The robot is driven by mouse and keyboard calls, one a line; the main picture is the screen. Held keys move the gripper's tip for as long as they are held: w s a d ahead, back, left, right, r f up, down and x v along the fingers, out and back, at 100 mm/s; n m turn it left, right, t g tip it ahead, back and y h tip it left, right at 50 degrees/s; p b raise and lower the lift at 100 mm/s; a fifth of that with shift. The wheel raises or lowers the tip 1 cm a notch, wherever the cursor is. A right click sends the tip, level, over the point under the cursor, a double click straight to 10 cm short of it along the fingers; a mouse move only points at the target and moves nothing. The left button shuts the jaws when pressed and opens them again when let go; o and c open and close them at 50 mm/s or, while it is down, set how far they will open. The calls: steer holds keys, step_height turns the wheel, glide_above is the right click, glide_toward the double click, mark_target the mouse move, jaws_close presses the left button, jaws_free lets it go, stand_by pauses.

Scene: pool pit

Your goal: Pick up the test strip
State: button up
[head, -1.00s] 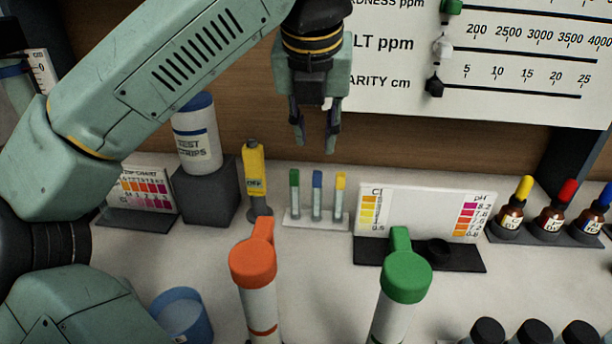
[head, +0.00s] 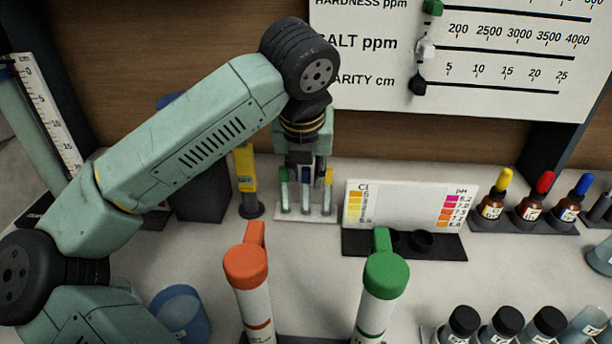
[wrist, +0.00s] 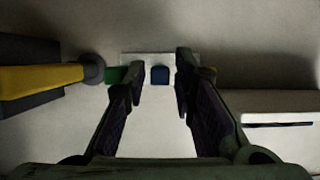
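A small white rack (head: 318,217) holds slim upright pieces with green (head: 284,174), blue and yellow (head: 328,177) tops. These look like the test strips or vials; no label on them is readable. My gripper (head: 305,180) points down over the rack and hides most of the blue-topped piece. In the wrist view, my gripper (wrist: 159,88) is open, with the blue top (wrist: 160,75) between its fingertips and gaps on both sides. The green top (wrist: 115,76) is just outside the left finger. The test strips bottle is mostly behind my arm; only its blue lid (head: 170,100) shows.
A yellow meter (head: 246,170) stands left of the rack, a colour chart stand (head: 408,207) right of it. Orange-capped (head: 246,268) and green-capped (head: 384,278) tubes stand in front. Dropper bottles (head: 531,200) are at right. Some counter between is clear.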

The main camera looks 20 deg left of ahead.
steer(key=shift+c, duration=0.5)
steer(key=c, duration=0.4)
steer(key=shift+r, duration=0.1)
step_height(320, 180, up, 10)
steer(key=shift+f+b, duration=0.1)
steer(key=shift+b, duration=0.95)
